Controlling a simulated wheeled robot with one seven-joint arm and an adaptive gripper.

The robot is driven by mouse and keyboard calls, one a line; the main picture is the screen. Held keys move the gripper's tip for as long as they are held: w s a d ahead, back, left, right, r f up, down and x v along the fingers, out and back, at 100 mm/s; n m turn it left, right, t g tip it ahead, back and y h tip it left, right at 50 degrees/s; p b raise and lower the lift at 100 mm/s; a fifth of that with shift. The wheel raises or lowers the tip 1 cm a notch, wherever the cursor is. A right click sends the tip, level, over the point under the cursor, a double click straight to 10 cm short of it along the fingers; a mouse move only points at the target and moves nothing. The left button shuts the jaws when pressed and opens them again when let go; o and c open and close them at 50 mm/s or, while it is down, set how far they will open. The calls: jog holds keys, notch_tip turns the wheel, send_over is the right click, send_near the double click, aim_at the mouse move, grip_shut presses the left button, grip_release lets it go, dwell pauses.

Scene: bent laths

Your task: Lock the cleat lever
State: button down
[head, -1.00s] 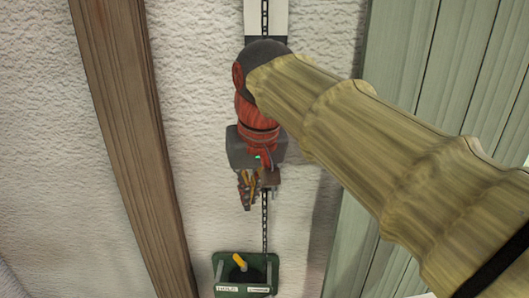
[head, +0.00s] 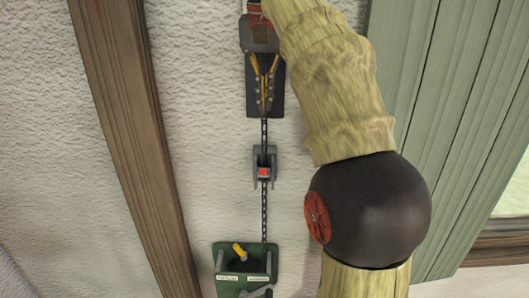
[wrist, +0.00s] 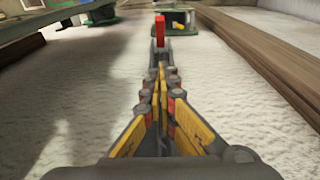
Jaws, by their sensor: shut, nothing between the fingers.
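Lower down is a green box (head: 228,262) with a yellow-tipped lever (head: 240,252) and two white labels, too small to read. I cannot tell from the labels which lever is the cleat's.
A dark plate (head: 251,100) is behind my gripper. A brown wooden beam (head: 135,150) runs down the left, and green boards (head: 440,110) stand on the right. My arm covers part of the right side.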

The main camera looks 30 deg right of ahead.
jog(key=b, duration=0.2)
send_over(264, 172)
jog(key=w+d, duration=0.4)
jog(key=w, duration=0.1)
jog(key=f, duration=0.9)
jog(key=shift+a+f, duration=0.25)
jog(key=shift+f, duration=0.15)
jog(key=s+f, duration=0.1)
jog(key=a+f, duration=0.1)
jog(key=f, duration=0.1)
jog(key=shift+s+a, duration=0.1)
jog(key=shift+s, duration=0.25)
jog(key=shift+f, duration=0.2)
jog(key=shift+f+b, duration=0.1)
jog(key=shift+b, duration=0.25)
jog(key=shift+s+a+t+b, duration=0.2)
jog(key=shift+s+t+b, duration=0.1)
jog(key=shift+b, duration=0.15)
